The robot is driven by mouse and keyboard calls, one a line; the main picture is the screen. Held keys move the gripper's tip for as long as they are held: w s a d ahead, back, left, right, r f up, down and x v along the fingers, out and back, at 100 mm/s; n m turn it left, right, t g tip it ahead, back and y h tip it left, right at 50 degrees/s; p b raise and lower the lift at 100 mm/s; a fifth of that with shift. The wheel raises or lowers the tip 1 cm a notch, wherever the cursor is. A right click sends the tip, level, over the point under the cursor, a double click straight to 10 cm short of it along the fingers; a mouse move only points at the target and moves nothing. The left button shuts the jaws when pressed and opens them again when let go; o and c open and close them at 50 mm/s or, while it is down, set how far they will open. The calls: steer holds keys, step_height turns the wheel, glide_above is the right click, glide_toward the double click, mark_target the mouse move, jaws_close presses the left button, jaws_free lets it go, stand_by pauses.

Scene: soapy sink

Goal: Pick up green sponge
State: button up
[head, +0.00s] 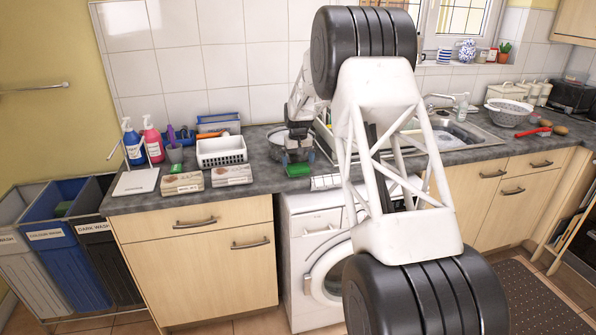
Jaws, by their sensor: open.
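A green sponge (298,170) lies on the dark worktop near its front edge, above the washing machine, in the head view. My gripper (297,158) points down just above and behind the sponge. It is open; I cannot tell whether its fingers reach down around the sponge or touch it. The gripper's fingers are small and dark here, so their gap is hard to make out.
A metal bowl (281,137) stands close behind my gripper. A white basket (221,152) and boxes (182,183) stand to the left. The sink (447,133) and a colander (508,112) are to the right. My large white arm link blocks the middle.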

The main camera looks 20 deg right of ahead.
mark_target(298, 167)
steer(key=shift+f, duration=1.25)
steer(key=c, duration=0.6)
steer(key=shift+r, duration=0.1)
steer(key=shift+s+r, duration=0.25)
steer(key=shift+r, duration=0.35)
step_height(298, 167, up, 6)
steer(key=s, duration=1.9)
steer(key=shift+s+f, duration=0.2)
steer(key=shift+s, duration=0.1)
